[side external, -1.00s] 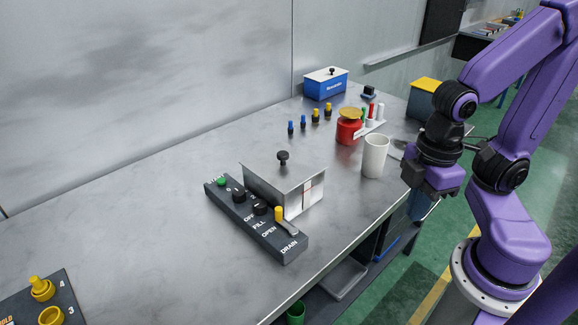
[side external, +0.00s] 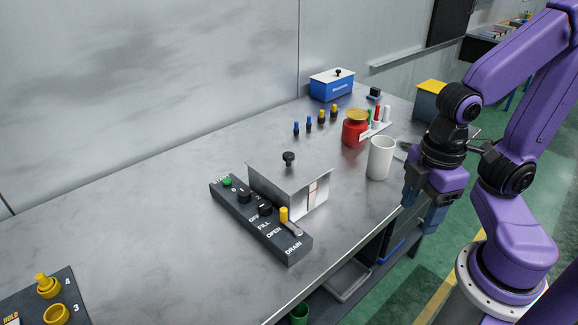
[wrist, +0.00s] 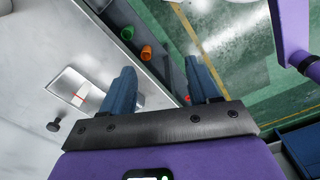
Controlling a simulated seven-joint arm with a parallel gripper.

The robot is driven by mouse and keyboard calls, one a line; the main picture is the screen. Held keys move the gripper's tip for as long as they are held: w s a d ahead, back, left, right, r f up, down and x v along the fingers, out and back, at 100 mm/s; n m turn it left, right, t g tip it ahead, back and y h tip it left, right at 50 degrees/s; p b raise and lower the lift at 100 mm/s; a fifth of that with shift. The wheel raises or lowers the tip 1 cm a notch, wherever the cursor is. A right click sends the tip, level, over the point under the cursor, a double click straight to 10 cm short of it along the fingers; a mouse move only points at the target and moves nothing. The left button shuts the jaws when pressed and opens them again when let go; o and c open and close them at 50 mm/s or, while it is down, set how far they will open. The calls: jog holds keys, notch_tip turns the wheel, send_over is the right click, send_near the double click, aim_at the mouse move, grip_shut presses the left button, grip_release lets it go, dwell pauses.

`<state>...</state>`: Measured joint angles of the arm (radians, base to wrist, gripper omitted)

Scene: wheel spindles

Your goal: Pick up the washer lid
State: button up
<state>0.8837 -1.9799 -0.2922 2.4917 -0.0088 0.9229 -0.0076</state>
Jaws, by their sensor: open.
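The washer is a metal box behind a dark control panel, on the bench in the side external view. Its lid (side external: 302,178) is a flat, light metal top with a black knob (side external: 289,157) standing up from it. The lid sits on the box. My gripper (side external: 422,218) is open and empty, fingers pointing down, well to the right of the lid and beyond the bench's front edge. In the wrist view, my gripper's blue fingers (wrist: 160,72) are spread apart; the knob (wrist: 54,126) shows at the lower left, outside them.
The control panel (side external: 255,222) with knobs and a yellow-tipped lever stands in front of the washer. A white cup (side external: 380,158) and red can (side external: 355,130) stand between the washer and the bench's far right. A blue box (side external: 332,86) is at the back. The left bench is mostly clear.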

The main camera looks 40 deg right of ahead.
jog(key=w+a+n+t+h, duration=0.1)
jog(key=w+a+n+h, duration=0.25)
jog(key=w, duration=0.45)
jog(key=w+a+n+t+h, duration=0.1)
jog(key=w+a+n+h, duration=0.2)
jog(key=w, duration=0.5)
jog(key=n+t+h, duration=0.3)
jog(key=h, duration=0.3)
send_near(287, 155)
jog(key=x, duration=0.3)
jog(key=shift+d+f, duration=0.1)
jog(key=shift+f, duration=0.35)
jog(key=shift+r+x, duration=0.15)
jog(key=shift+x, duration=1.2)
jog(key=shift+r+x, duration=0.2)
jog(key=shift+x, duration=1.15)
jog(key=shift+d, duration=0.15)
grip_shut()
